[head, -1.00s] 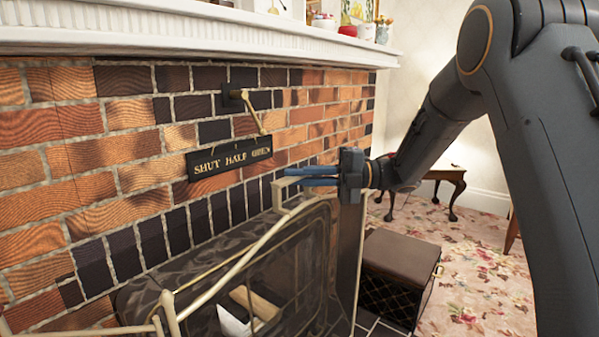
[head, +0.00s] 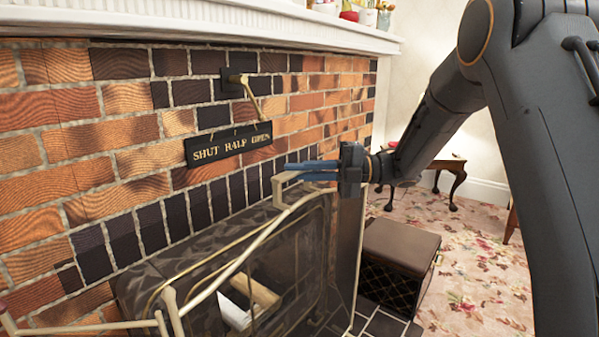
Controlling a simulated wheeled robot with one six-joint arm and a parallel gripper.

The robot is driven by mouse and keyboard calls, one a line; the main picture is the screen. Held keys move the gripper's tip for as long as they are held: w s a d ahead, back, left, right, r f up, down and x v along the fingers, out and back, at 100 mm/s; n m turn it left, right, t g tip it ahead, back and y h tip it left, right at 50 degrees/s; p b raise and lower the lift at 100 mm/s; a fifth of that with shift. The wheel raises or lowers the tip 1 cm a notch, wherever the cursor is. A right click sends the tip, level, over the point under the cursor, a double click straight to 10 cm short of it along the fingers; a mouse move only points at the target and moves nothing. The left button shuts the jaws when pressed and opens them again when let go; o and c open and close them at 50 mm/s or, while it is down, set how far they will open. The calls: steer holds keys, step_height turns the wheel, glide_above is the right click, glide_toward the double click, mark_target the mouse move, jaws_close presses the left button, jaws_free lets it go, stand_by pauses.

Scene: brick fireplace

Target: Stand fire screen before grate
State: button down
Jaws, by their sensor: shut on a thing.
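The fire screen (head: 346,250) has a pale brass-coloured frame and dark see-through panels. It stands upright or nearly so in front of the grate opening. A pale handle-like bracket rises at its top. My gripper (head: 312,171), with blue fingers, is shut at this bracket, just right of the sign. The fingers hide part of the grip. Behind the screen the dark grate opening (head: 190,262) holds a pale log (head: 254,291) and a white piece. Whether the screen's feet touch the hearth is not visible.
A brick wall (head: 110,130) carries a black sign reading "SHUT HALF OPEN" (head: 228,146) and a brass lever (head: 255,98). A white mantel (head: 190,22) overhangs above. A brown box-like stool (head: 398,265) stands right of the screen. Flowered carpet (head: 465,260) lies open beyond.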

steer(key=shift+f+b, duration=0.8)
steer(key=shift+f, duration=0.65)
stand_by(2.0)
stand_by(0.5)
steer(key=c, duration=1.8)
jaws_free()
steer(key=o, duration=0.3)
steer(key=shift+f, duration=0.2)
steer(key=shift+d, duration=0.2)
steer(key=shift+w+d+b, duration=0.1)
steer(key=shift+w+d, duration=0.2)
steer(key=shift+d, duration=1.45)
steer(key=shift+w+d+b, duration=0.15)
steer(key=shift+w+d, duration=0.1)
steer(key=shift+d, duration=1.55)
steer(key=shift+w+d+b, duration=0.1)
steer(key=shift+w+d, duration=0.2)
steer(key=shift+d, duration=1.45)
